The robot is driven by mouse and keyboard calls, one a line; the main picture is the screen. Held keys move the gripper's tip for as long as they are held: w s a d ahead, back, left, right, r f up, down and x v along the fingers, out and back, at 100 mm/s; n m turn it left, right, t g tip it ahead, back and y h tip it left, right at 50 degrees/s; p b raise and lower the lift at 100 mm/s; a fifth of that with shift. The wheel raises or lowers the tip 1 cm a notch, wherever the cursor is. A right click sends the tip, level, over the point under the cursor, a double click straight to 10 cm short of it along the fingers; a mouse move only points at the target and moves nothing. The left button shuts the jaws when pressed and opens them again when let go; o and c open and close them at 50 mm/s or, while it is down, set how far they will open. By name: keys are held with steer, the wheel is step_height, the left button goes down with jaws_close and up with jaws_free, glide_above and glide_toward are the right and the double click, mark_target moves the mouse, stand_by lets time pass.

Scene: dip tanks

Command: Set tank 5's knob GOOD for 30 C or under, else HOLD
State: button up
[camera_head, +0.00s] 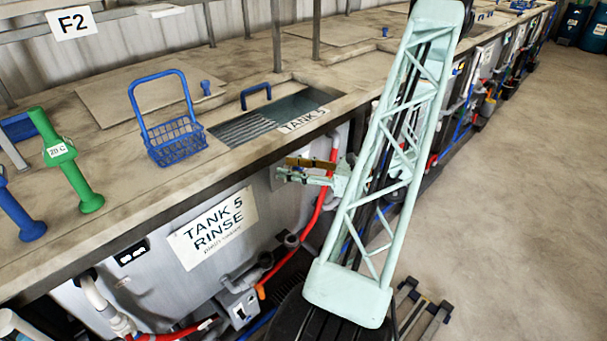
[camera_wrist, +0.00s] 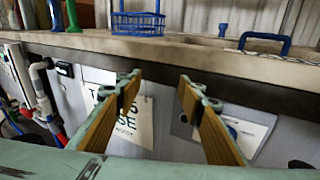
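Tank 5 (camera_head: 285,115) is an open tank in the bench, with a "TANK 5 RINSE" sign (camera_head: 212,228) on its grey front. That sign also shows in the wrist view (camera_wrist: 145,118), partly behind a finger. My gripper (camera_head: 300,171) is in front of the tank face, below the bench edge. In the wrist view my gripper (camera_wrist: 160,85) is open, with nothing between its wooden-faced fingers. A pale plate (camera_wrist: 250,135) with a small blue mark sits behind the right finger. I cannot make out a knob or its GOOD and HOLD marks.
A small dark display (camera_head: 131,253) on the front is unreadable. A green handled tool (camera_head: 62,155) tagged "20 C" and a blue basket (camera_head: 178,141) stand on the bench. Red hose and pipes run below. The floor to the right is clear.

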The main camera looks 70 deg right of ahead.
mark_target(301, 169)
steer(key=s+d+f+m+h+b, duration=0.2)
steer(key=s+d+f+m+h, duration=0.5)
steer(key=s+f, duration=0.4)
steer(key=shift+s+d+f+g+h, duration=0.2)
steer(key=shift+s+d+g+h, duration=0.15)
steer(key=shift+s, duration=0.45)
steer(key=shift+w, duration=0.2)
steer(key=shift+b+x, duration=0.4)
steer(key=shift+x, duration=6.3)
steer(key=shift+r, duration=0.1)
steer(key=c, duration=0.9)
